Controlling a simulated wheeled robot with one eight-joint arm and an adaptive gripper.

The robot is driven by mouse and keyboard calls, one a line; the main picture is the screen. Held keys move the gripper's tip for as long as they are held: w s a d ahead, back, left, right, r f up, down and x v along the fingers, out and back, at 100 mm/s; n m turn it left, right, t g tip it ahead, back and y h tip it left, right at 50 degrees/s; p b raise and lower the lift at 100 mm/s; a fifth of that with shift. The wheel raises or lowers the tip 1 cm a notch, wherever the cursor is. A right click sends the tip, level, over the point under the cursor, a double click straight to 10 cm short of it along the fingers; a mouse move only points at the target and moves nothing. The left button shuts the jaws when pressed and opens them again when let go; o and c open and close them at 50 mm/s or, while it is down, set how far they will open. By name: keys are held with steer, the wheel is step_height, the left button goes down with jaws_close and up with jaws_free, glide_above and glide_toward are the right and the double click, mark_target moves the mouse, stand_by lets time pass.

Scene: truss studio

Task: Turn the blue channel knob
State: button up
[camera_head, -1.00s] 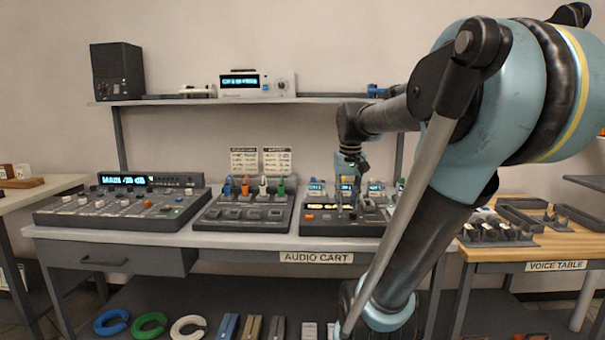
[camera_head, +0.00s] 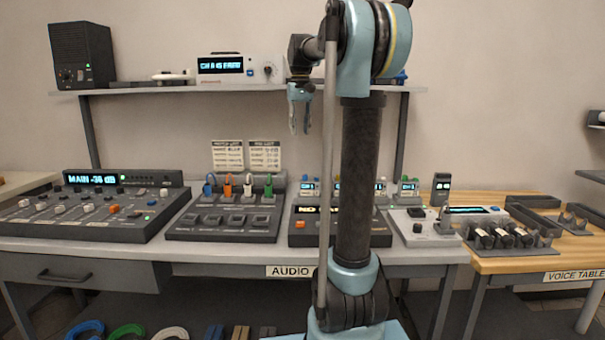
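My gripper (camera_head: 299,112) hangs fingers-down in the air in front of the wall, just below shelf level, empty and apart from the consoles. Its two fingertips look slightly apart. A dark sloped panel (camera_head: 226,232) on the audio cart carries upright blue, orange, white and green pieces along its back. The blue piece (camera_head: 209,185) is leftmost. To its right, a dark console (camera_head: 306,240) has an orange button and small lit displays. My arm hides much of this console. I cannot tell which part is the blue channel knob.
A mixer (camera_head: 90,212) with a lit display stands at the cart's left. A light-coloured device (camera_head: 424,236) stands to the right of my arm. Above, a shelf (camera_head: 200,88) holds a speaker (camera_head: 82,55) and a display unit (camera_head: 238,68). The voice table (camera_head: 520,265) stands at right.

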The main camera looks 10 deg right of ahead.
mark_target(305, 175)
steer(key=f, duration=0.5)
steer(key=d+f, duration=0.1)
steer(key=f, duration=1.1)
steer(key=shift+d+f, duration=0.1)
steer(key=shift+d, duration=0.3)
